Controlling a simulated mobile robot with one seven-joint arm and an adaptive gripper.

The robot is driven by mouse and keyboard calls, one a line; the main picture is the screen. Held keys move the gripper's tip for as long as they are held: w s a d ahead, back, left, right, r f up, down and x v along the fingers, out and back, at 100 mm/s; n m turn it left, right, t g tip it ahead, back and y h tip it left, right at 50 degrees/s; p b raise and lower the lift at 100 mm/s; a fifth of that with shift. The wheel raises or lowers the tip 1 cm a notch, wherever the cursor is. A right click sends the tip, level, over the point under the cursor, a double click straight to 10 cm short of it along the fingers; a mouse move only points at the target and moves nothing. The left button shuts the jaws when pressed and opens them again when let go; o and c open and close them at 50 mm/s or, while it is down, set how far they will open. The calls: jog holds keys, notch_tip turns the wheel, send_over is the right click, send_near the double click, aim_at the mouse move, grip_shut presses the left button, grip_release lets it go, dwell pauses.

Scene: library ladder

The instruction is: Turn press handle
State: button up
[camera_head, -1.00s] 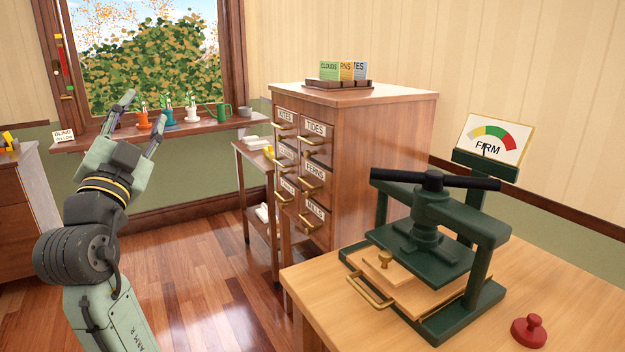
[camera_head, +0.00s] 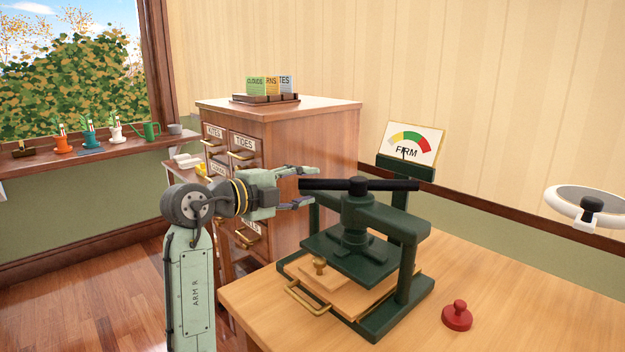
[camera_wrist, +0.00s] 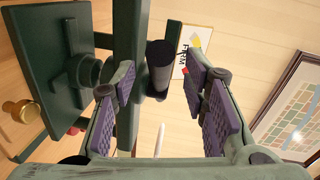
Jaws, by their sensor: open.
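The dark green press (camera_head: 405,240) stands on the wooden table with its flat plate (camera_head: 345,258) above a wooden board. Its black handle (camera_head: 392,185) is a level bar across the top, running left to right. My gripper (camera_head: 312,186) is open at the bar's left end, its fingers pointing right. In the wrist view, the black handle end (camera_wrist: 158,70) shows between the open fingers (camera_wrist: 163,88) with purple pads, with visible gaps on both sides. Whether the fingers surround it in depth is hard to tell.
A gauge marked FIRM (camera_head: 411,145) stands behind the press. A red knob (camera_head: 457,316) sits on the table (camera_head: 500,290) at right. A brass pull (camera_head: 305,298) is at the press front. A drawer cabinet (camera_head: 310,140) stands close behind my arm.

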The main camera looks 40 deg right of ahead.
jog(key=shift+w+d+f+p, duration=0.1)
jog(key=shift+d+p, duration=0.05)
jog(key=shift+d, duration=0.65)
jog(key=shift+d+f+p, duration=0.1)
jog(key=shift+d+p, duration=0.05)
jog(key=shift+d, duration=0.6)
grip_shut()
